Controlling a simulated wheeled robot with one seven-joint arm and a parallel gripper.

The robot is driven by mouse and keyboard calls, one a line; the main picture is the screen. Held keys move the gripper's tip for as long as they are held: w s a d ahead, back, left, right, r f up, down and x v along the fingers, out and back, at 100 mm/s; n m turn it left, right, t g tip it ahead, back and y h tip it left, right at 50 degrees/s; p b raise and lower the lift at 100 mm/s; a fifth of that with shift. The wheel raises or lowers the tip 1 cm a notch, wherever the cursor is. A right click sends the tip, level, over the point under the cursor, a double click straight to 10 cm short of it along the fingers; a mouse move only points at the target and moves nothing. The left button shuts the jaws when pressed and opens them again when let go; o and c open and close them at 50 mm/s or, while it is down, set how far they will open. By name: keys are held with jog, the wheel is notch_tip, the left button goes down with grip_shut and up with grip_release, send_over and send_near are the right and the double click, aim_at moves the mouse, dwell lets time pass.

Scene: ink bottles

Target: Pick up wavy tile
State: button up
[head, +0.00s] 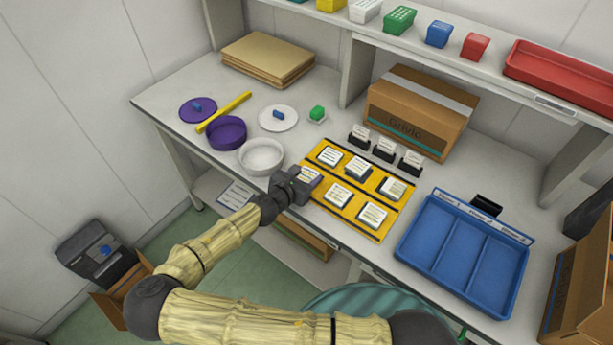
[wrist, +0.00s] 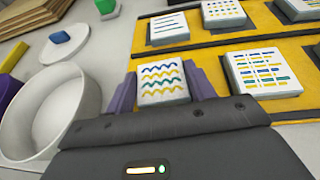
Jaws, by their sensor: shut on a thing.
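The wavy tile (wrist: 162,82) is a white square tile with blue, yellow and green wavy lines. In the wrist view it sits between the two purple-grey fingers of my gripper (wrist: 160,90), which are shut on its sides. In the head view my gripper (head: 308,182) is at the front left corner of the yellow mat (head: 352,205), and the tile (head: 309,174) shows partly there. Whether the tile touches the mat cannot be told. Other tiles on the mat carry straight lines (wrist: 168,28) or dashes (wrist: 262,71).
A white bowl (head: 261,157) stands just left of my gripper. A blue divided tray (head: 463,250) lies to the right. Small black card holders (head: 384,151) and a cardboard box (head: 420,112) stand behind the mat. Purple dishes (head: 227,132) and a yellow bar (head: 224,112) lie further left.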

aim_at(305, 178)
notch_tip(305, 178, up, 10)
jog(key=shift+b, duration=0.35)
